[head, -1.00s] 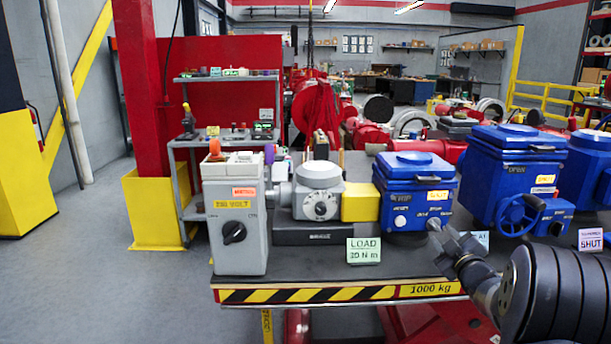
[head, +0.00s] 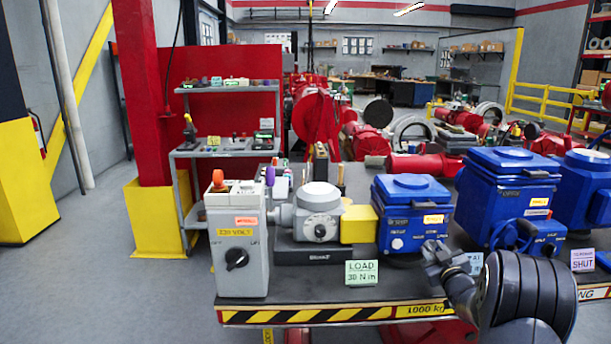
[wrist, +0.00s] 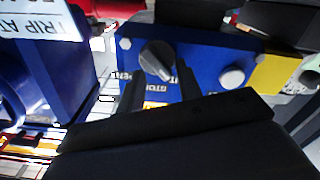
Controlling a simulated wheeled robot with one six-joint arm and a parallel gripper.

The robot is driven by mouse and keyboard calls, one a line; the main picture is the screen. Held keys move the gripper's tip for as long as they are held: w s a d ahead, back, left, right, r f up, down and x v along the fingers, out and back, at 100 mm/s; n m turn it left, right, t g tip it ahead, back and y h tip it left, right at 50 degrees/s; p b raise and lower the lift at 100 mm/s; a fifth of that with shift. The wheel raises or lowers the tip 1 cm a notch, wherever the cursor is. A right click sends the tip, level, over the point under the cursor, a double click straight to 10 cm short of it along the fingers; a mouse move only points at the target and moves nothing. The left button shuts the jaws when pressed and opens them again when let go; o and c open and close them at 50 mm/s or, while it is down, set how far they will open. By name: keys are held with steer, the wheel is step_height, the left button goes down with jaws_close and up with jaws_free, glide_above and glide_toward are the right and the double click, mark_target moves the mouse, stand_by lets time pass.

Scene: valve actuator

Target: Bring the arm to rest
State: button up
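My gripper (head: 432,252) is at the lower right front of the small blue actuator (head: 408,218), in front of the bench. In the wrist view, which is upside down, the two dark fingers of my gripper (wrist: 158,84) stand apart with nothing held between them. Past the fingertips is the actuator's blue front with a dark round knob (wrist: 157,60) and a light round button (wrist: 231,77). A gap seems to lie between tips and knob, but contact is hard to judge. In the head view my arm partly hides the actuator's lower right.
A grey switch box (head: 237,262), a grey gearbox unit (head: 318,222) and a LOAD sign (head: 361,273) stand left on the bench (head: 330,301). A larger blue actuator (head: 507,180) with a handwheel is close on the right. Open floor (head: 90,290) lies left.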

steer(key=shift+d+r+m+p, duration=0.15)
steer(key=shift+m+p, duration=0.95)
steer(key=shift+p, duration=1)
steer(key=shift+d+r+m+p, duration=0.15)
steer(key=shift+m+p, duration=0.95)
steer(key=shift+p, duration=0.95)
steer(key=s+b, duration=0.3)
steer(key=s, duration=0.7)
steer(key=shift+s+f, duration=0.2)
steer(key=shift+f, duration=0.05)
steer(key=shift+d+r, duration=0.1)
